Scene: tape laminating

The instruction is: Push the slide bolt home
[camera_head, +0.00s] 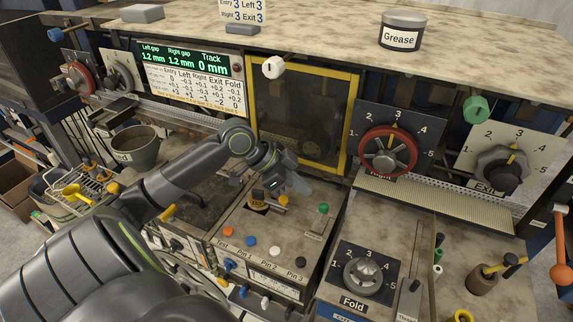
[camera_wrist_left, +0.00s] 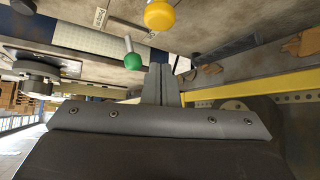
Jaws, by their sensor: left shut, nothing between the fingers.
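My left gripper (camera_head: 303,187) is above the middle console, in front of the yellow-framed guard door (camera_head: 300,112). In the left wrist view its narrow grey fingers (camera_wrist_left: 162,85) are together with nothing between them. A green knob on a metal stem (camera_head: 323,209) stands right of and below the fingertips. It also shows in the left wrist view (camera_wrist_left: 133,61), apart from the fingers. A yellow knob (camera_head: 283,200) is just below the gripper; a yellow ball (camera_wrist_left: 160,14) shows in the left wrist view. I cannot tell which part is the slide bolt. My right gripper is out of view.
A red handwheel (camera_head: 388,152) and the Fold dial (camera_head: 363,274) are to the right. Orange, blue and white pins (camera_head: 250,240) stand on the console. A grey bucket (camera_head: 136,147) is at the left. The Grease tin (camera_head: 402,31) sits on the upper shelf.

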